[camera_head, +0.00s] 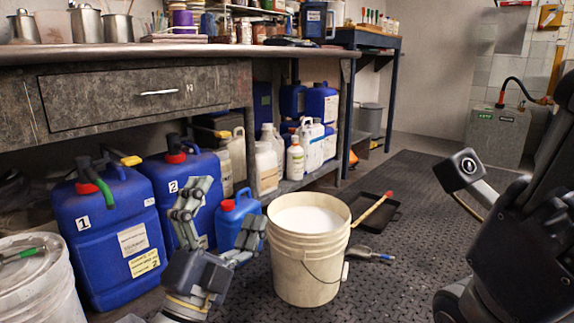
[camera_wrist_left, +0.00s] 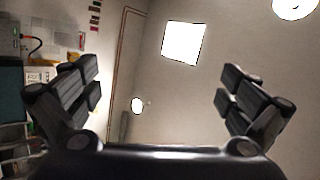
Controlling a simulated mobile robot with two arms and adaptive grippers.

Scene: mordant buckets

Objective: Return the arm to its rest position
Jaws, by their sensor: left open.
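My left gripper (camera_head: 222,222) stands in the lower middle of the head view, fingers pointing up and spread apart. It is open and empty, in front of the blue jugs and to the left of a white bucket (camera_head: 305,262). In the left wrist view the two fingers (camera_wrist_left: 158,98) are wide apart with nothing between them, and that camera faces the ceiling and wall. The bucket stands upright on the floor, holding something white. My right arm fills the right edge of the head view; I cannot make out its fingertips.
Large blue jugs numbered 1 (camera_head: 100,245) and 2 (camera_head: 165,185) stand under the workbench (camera_head: 200,50). A smaller blue jug (camera_head: 232,222) stands behind my left gripper. A white lidded bucket (camera_head: 40,290) is at the lower left. A black tray (camera_head: 378,222) lies behind the white bucket.

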